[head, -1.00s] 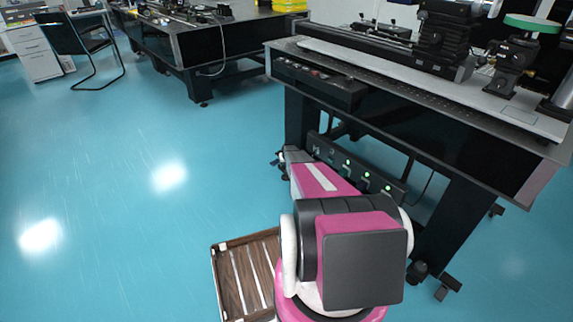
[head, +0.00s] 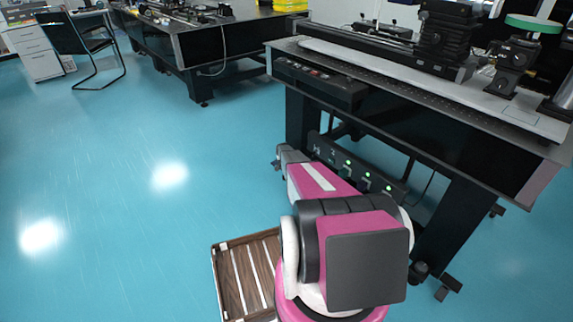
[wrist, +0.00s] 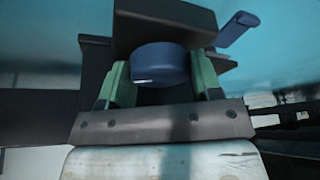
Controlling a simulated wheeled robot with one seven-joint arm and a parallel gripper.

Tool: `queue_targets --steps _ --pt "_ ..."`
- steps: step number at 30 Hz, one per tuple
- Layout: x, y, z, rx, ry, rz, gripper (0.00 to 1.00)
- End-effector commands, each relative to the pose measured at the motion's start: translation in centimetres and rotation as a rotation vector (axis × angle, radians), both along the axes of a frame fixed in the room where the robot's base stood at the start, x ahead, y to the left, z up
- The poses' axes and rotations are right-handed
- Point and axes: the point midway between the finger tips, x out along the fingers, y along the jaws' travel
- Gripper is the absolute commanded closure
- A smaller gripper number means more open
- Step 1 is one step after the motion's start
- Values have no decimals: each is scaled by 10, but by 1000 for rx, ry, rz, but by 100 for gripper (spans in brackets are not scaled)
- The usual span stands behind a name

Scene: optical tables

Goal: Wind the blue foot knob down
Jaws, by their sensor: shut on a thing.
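The blue foot knob (wrist: 160,64) shows in the wrist view, round and dark blue, under a dark block. My gripper (wrist: 162,82) has its green-padded fingers on both sides of the knob and is shut on it. In the head view my arm reaches down to the foot of the near optical table (head: 470,130), and the arm hides the knob and the fingertips there. A blue lever-like part (wrist: 238,28) sticks out at the upper right of the wrist view.
A dark panel with green lights (head: 366,178) runs low between the table legs beside my arm. A brown slatted crate (head: 216,270) lies on the floor at the lower left of my arm. A second optical table (head: 190,45) and a chair (head: 85,45) stand farther back. The floor at left is clear.

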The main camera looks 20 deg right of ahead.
Motion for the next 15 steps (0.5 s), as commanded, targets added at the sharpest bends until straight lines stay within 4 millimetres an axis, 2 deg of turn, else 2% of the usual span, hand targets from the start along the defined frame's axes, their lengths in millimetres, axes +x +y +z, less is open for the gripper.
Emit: queue_targets --steps 10,11,15 --pt "0 1 0 2 1 -4 65" --pt "0 1 0 2 1 -4 32" --pt "0 0 0 2 0 -3 31"
